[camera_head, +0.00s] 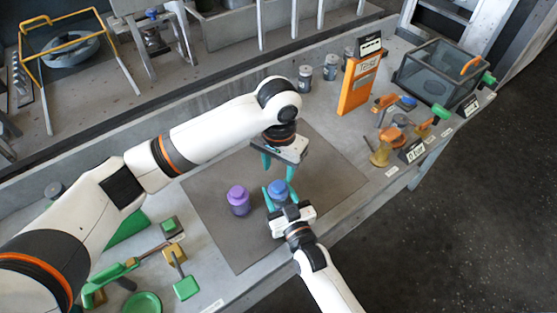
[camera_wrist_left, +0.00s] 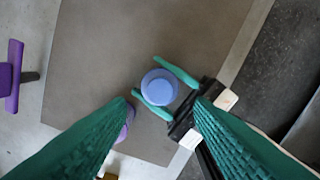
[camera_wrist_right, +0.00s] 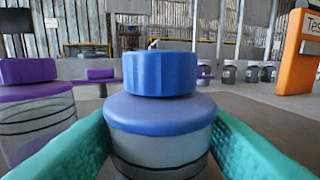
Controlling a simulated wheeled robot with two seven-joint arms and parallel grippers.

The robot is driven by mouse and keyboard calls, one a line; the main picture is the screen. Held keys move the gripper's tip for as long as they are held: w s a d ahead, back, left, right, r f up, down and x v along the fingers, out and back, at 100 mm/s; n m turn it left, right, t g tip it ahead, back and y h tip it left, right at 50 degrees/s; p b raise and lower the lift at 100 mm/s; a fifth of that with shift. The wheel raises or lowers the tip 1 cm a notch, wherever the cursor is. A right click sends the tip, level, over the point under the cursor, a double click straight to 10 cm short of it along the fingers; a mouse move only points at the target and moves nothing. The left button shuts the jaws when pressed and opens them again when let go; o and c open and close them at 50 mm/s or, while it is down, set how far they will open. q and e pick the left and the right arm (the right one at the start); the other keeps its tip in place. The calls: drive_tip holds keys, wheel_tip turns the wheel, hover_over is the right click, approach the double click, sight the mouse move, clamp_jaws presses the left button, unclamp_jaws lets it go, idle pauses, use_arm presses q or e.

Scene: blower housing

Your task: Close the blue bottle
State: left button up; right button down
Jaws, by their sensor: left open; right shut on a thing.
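The blue bottle (camera_head: 278,188) stands upright on the grey mat. In the right wrist view its blue cap (camera_wrist_right: 158,74) sits on the blue shoulder (camera_wrist_right: 160,113) above a clear body; I cannot tell how tight it is. My right gripper (camera_head: 280,195) is shut around the bottle, with a green finger on each side. My left gripper (camera_head: 278,170) is open and empty, pointing down above the cap. In the left wrist view the cap top (camera_wrist_left: 160,87) shows between and beyond its fingers. A purple bottle (camera_head: 238,200) with a purple cap stands to the left, apart from the blue one.
The mat (camera_head: 215,235) is otherwise clear. An orange Test box (camera_head: 358,84), grey jars (camera_head: 331,67) and orange tools (camera_head: 385,145) stand to the right. Green tools (camera_head: 186,287) lie at the front left. A dark clear-walled box (camera_head: 432,80) is at the far right.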

sight(278, 185)
use_arm(q)
wheel_tip(278, 185, down, 6)
drive_tip(key=shift+f, duration=0.25)
drive_tip(key=shift+c, duration=0.6)
drive_tip(key=c, duration=0.9)
drive_tip(key=o, duration=1.1)
drive_tip(key=shift+o, duration=0.2)
wheel_tip(278, 185, up, 12)
